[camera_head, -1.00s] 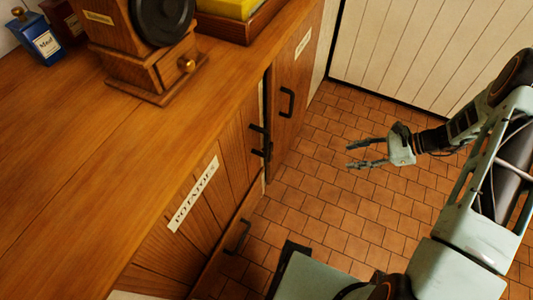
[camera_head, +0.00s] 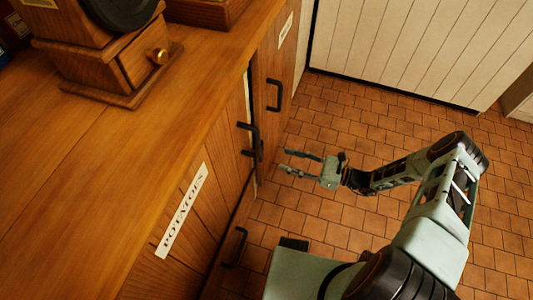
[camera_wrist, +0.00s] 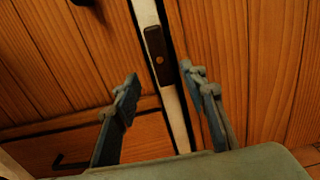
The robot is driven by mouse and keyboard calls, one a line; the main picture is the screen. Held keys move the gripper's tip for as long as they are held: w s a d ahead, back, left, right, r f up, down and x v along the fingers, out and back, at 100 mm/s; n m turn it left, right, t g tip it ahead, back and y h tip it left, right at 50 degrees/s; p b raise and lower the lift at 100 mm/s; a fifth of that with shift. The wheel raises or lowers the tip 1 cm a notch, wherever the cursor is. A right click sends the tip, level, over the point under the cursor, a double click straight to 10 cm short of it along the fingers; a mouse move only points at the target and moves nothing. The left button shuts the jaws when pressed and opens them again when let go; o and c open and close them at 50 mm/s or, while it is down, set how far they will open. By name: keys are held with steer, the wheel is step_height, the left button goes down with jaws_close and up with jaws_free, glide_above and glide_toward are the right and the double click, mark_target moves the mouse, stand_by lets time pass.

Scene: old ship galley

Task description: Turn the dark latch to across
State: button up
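The dark latch (camera_wrist: 157,48) is a short brown bar with a brass screw at its middle. In the wrist view it lies along the pale strip between two wooden cabinet doors, in line with the strip. My gripper (camera_wrist: 160,74) is open and empty, its two fingers on either side of the strip, just below the latch in the picture. I cannot tell any contact. In the head view my gripper (camera_head: 287,161) is in front of the cabinet, pointing at the doors. I cannot make out the latch clearly there.
Dark handles stick out from the potatoes door (camera_head: 215,190), the far door (camera_head: 271,115) and the drawer below, whose handle (camera_head: 235,247) is lowest. A wooden grinder (camera_head: 110,60) stands on the counter (camera_head: 130,175). The tiled floor (camera_head: 375,125) behind my gripper is clear.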

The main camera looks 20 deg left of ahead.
mark_target(263, 152)
steer(key=a, duration=0.8)
steer(key=shift+w+b, duration=0.3)
steer(key=shift+b, duration=0.05)
steer(key=shift+c, duration=0.2)
jaws_close()
